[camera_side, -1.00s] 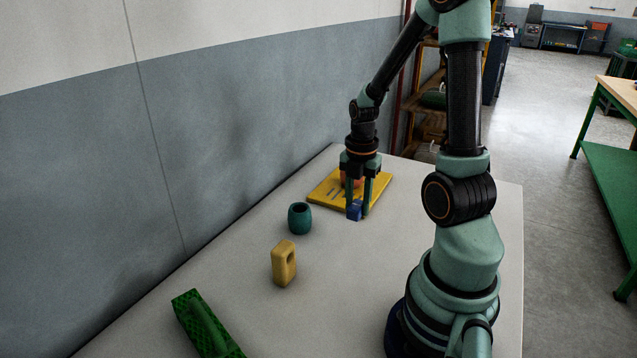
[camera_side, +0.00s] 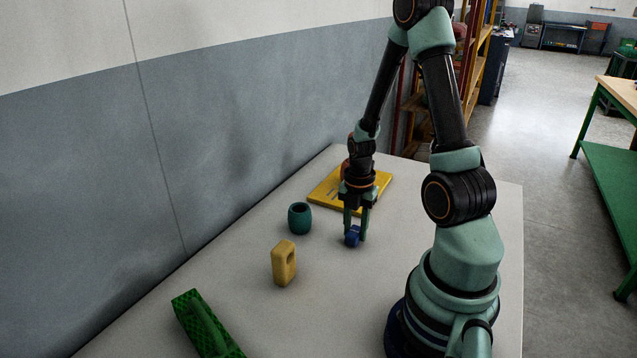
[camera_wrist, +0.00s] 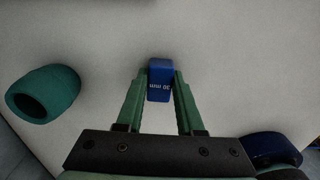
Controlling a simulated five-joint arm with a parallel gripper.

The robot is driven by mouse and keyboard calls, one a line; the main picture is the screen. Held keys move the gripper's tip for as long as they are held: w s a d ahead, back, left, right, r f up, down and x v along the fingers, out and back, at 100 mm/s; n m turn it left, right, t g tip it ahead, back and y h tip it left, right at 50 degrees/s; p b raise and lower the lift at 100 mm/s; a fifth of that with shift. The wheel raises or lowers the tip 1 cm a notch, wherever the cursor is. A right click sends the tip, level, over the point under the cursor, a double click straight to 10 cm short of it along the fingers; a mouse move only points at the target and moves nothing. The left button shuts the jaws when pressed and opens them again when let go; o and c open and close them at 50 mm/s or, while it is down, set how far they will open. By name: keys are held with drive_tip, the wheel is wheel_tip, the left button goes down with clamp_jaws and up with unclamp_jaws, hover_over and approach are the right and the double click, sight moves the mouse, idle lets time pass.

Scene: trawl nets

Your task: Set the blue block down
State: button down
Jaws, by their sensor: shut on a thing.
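The blue block (camera_side: 352,236) is between the fingers of my gripper (camera_side: 356,234), low over the white table in the side view. I cannot tell whether its underside touches the table. In the wrist view the blue block (camera_wrist: 159,80) shows a face with pale lettering. The green fingers of my gripper (camera_wrist: 160,82) are shut on it from both sides.
A teal cup (camera_side: 300,218) stands left of my gripper, also in the wrist view (camera_wrist: 45,95). A yellow board (camera_side: 325,193) lies behind. A green piece (camera_side: 205,325) lies front left.

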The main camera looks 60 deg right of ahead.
sight(355, 230)
drive_tip(key=shift+f, duration=0.1)
drive_tip(key=c, duration=0.5)
unclamp_jaws()
drive_tip(key=shift+c, duration=0.2)
wheel_tip(355, 230, up, 12)
drive_tip(key=w+a+r+m+t, duration=0.2)
drive_tip(key=a+r+m, duration=0.4)
drive_tip(key=a+m, duration=0.3)
drive_tip(key=w+a+r+m+t, duration=0.2)
drive_tip(key=a+r+m, duration=0.4)
drive_tip(key=a+m, duration=0.3)
drive_tip(key=shift+w+a+r+t, duration=0.25)
drive_tip(key=shift+w+a+t, duration=0.1)
drive_tip(key=shift+a+t, duration=0.5)
